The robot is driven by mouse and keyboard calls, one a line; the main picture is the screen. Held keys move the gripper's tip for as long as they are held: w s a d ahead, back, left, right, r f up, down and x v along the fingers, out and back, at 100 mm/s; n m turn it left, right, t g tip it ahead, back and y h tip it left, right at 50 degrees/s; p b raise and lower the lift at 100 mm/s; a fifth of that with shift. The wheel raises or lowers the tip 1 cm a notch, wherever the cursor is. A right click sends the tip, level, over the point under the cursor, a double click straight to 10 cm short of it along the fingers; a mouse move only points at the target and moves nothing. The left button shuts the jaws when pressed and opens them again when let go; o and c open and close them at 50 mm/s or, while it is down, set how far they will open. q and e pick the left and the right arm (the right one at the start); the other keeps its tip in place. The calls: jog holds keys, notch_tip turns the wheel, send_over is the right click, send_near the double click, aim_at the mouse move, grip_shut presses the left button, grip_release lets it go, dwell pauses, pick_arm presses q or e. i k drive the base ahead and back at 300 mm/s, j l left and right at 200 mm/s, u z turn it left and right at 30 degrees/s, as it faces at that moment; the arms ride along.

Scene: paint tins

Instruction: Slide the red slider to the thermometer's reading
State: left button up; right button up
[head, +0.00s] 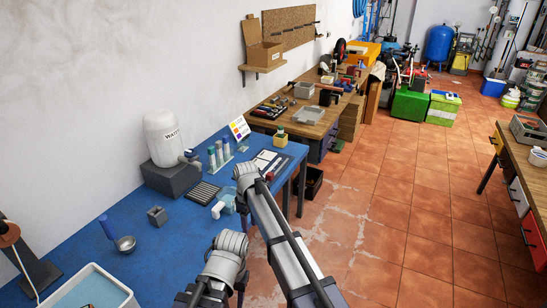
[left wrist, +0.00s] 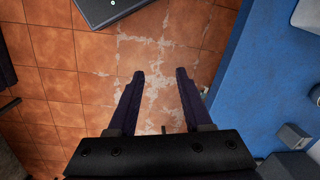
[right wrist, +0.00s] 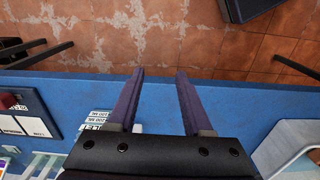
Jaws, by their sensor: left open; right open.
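A flat board with white and dark panels (head: 268,161) lies at the far end of the blue table. In the right wrist view it shows at the left edge (right wrist: 30,126), with a small red piece (right wrist: 18,107) on its dark part. I cannot tell whether this piece is the red slider. The thermometer and its reading cannot be made out. My right gripper (right wrist: 160,72) is open and empty above the table's edge, to the right of the board in that view. My left gripper (left wrist: 160,73) is open and empty over the tiled floor beside the table.
A colour chart (head: 239,128) stands near the board. Tiled floor lies right.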

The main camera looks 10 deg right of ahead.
aim_at(269, 175)
jog(key=i+l, duration=0.2)
jog(key=i, duration=0.2)
jog(key=i+l, duration=0.25)
jog(key=i, duration=0.15)
jog(key=i+l, duration=0.2)
jog(key=i, duration=0.25)
jog(key=u, duration=0.05)
